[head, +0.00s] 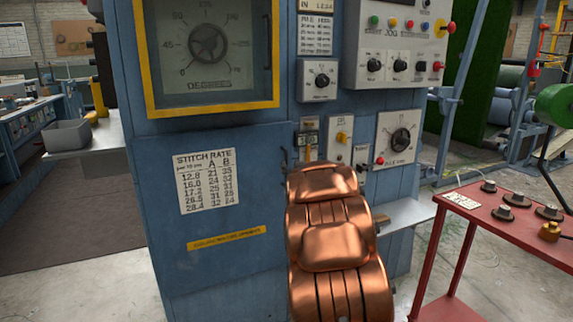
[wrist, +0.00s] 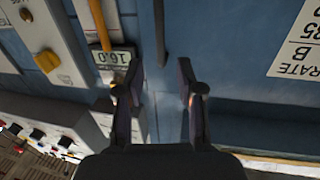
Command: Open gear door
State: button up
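The gear door (head: 225,225) appears to be the closed blue panel on the machine front, bearing a stitch rate chart (head: 207,180) and a yellow warning strip (head: 228,238). A thin dark handle (head: 284,158) stands at its right edge, partly hidden by my copper arm. In the wrist view the handle is a dark bar (wrist: 160,32). My gripper (wrist: 158,78) is open and empty, its fingers on either side of the bar's line. The bar's end shows just beyond or between the fingertips; contact cannot be told. My gripper is hidden in the head view.
Beside the handle are a small counter (head: 308,138) and a panel with a yellow switch (head: 341,137). A dial box (head: 397,138) is further right. A yellow-framed gauge (head: 207,50) is above the door. A red table (head: 485,228) stands right. Floor at left is open.

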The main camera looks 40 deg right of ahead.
aim_at(287, 160)
jog(key=shift+x, duration=3.55)
grip_shut()
